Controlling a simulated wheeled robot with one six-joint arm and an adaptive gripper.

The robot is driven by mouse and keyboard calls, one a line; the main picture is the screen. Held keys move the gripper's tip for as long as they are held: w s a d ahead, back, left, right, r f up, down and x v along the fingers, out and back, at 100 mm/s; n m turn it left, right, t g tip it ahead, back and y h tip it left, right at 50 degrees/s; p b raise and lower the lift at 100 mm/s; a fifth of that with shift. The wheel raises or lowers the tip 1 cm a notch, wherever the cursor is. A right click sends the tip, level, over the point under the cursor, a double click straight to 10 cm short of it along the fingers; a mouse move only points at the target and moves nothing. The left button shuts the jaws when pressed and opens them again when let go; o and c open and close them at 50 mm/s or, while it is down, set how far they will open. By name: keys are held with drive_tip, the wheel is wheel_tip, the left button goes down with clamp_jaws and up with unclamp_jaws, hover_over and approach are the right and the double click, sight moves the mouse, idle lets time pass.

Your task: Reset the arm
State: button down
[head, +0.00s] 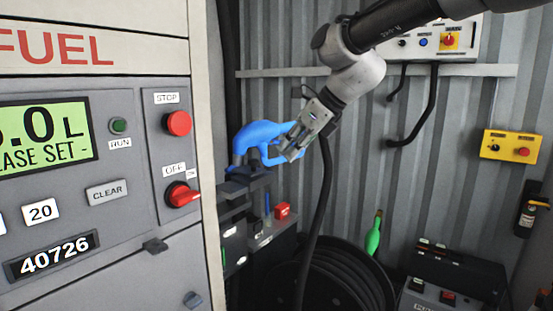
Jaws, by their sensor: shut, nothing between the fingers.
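My arm reaches in from the top right, and my gripper (287,150) points down and to the left. It is shut and appears empty. It is in front of or right beside the blue fuel nozzle (262,133); whether it touches the nozzle I cannot tell. The nozzle rests in a dark holder (240,180) on the side of the fuel dispenser (130,130). Part of the nozzle is hidden behind my gripper.
A black hose (322,200) hangs below my wrist towards a hose reel (325,285). A white control box (435,40) and a yellow box (510,146) are on the corrugated wall (380,170). A green bottle-like object (374,236) stands low. The middle right has free room.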

drive_tip(key=s+d+r+n, duration=0.2)
drive_tip(key=d+r+n, duration=0.2)
drive_tip(key=r, duration=0.1)
drive_tip(key=s+d+f+n+h, duration=0.2)
drive_tip(key=s+d+f+n, duration=0.3)
drive_tip(key=d, duration=0.4)
drive_tip(key=s+d+f+n+h, duration=0.2)
drive_tip(key=s+d+f+n, duration=0.3)
drive_tip(key=s+d+n, duration=0.3)
drive_tip(key=s+d+f+n+h, duration=0.3)
drive_tip(key=s+d+n, duration=0.3)
drive_tip(key=s+d, duration=0.4)
drive_tip(key=shift+d+f+n, duration=0.4)
drive_tip(key=shift+d+f, duration=0.2)
drive_tip(key=shift+f, duration=0.3)
drive_tip(key=shift+r, duration=0.1)
